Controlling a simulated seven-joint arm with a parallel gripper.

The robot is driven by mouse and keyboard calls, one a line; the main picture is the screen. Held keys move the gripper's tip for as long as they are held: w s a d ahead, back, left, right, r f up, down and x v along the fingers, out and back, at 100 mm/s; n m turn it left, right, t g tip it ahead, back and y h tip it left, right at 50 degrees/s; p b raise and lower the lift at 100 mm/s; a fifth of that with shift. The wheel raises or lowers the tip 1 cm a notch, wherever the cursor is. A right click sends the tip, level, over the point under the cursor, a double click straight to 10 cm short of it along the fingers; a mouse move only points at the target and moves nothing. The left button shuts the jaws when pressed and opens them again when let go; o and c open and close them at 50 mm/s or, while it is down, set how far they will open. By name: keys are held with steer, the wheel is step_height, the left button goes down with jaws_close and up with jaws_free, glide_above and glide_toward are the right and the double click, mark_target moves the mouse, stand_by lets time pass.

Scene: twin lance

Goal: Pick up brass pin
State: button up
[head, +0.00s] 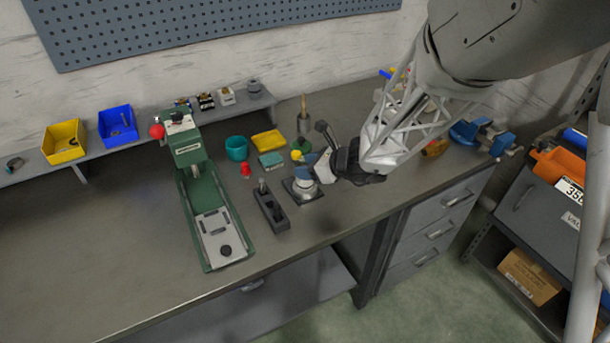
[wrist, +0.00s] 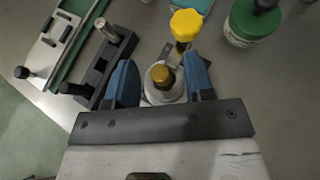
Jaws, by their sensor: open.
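The brass pin (wrist: 160,74) shows in the wrist view as a short brass-topped piece standing in a round grey holder (wrist: 158,95). My gripper (wrist: 163,68) is open, with one blue finger on each side of the pin and a visible gap to both. In the head view my gripper (head: 313,170) is low over the holder on its square base plate (head: 304,191). The pin itself is hidden or too small to make out there. How far the fingertips reach down beside the pin cannot be told.
A yellow-knobbed clamp (wrist: 187,25) stands just beyond the pin. A dark block (head: 271,208) with an upright steel pin and a green press (head: 203,190) stand to the left. A green round container (wrist: 254,22) is at the right in the wrist view. The front bench top is clear.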

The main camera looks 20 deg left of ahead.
jaws_close()
steer(key=shift+r, duration=0.2)
step_height(320, 180, up, 10)
steer(key=shift+f, duration=0.15)
stand_by(0.6)
stand_by(0.5)
